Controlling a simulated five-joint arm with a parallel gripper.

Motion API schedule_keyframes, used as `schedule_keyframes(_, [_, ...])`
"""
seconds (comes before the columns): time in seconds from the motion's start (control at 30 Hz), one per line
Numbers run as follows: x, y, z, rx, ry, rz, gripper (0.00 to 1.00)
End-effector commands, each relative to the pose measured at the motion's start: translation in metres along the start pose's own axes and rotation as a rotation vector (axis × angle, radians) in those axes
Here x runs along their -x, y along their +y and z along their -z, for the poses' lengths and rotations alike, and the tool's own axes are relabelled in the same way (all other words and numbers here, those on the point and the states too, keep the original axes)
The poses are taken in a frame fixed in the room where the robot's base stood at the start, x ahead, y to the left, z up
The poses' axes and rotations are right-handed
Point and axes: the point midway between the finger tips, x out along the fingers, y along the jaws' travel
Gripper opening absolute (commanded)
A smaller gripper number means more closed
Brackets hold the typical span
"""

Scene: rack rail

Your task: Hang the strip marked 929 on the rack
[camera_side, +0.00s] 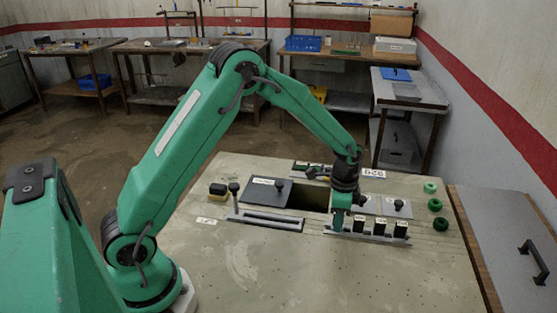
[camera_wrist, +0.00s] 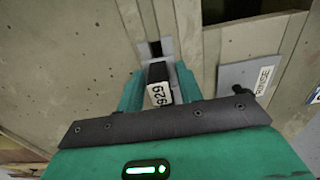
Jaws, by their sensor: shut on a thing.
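My gripper (camera_wrist: 159,84) is shut on a black block-like strip (camera_wrist: 157,73) with a white label reading 929. In the side view my gripper (camera_side: 338,222) points down at the left end of a grey rail (camera_side: 368,238). Several black pieces with white labels (camera_side: 379,226) stand upright along that rail to its right. My fingers hide the held strip in the side view. In the wrist view a grey bar with a dark slot lies just beyond the strip. I cannot tell whether the strip is seated in the rail or clear of it.
A dark rectangular opening (camera_side: 312,197) is in the tabletop behind my gripper, with a dark plate (camera_side: 264,191) beside it. A long slotted bar (camera_side: 265,221) lies to the left. A 929 sign (camera_side: 374,173) stands at the back. Green round pieces (camera_side: 435,204) sit at right. The front tabletop is clear.

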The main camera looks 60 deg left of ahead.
Motion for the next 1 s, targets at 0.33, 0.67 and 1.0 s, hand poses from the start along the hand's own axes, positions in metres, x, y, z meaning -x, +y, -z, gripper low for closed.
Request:
schedule_keyframes(0.33, [-0.0008,0.0000,0.0000,0.000,0.000,0.000,0.19])
schedule_keyframes(0.67, [-0.0023,0.0000,0.0000,0.000,0.000,0.000,0.19])
schedule_keyframes(1.0, [-0.0060,0.0000,0.0000,0.000,0.000,0.000,0.19])
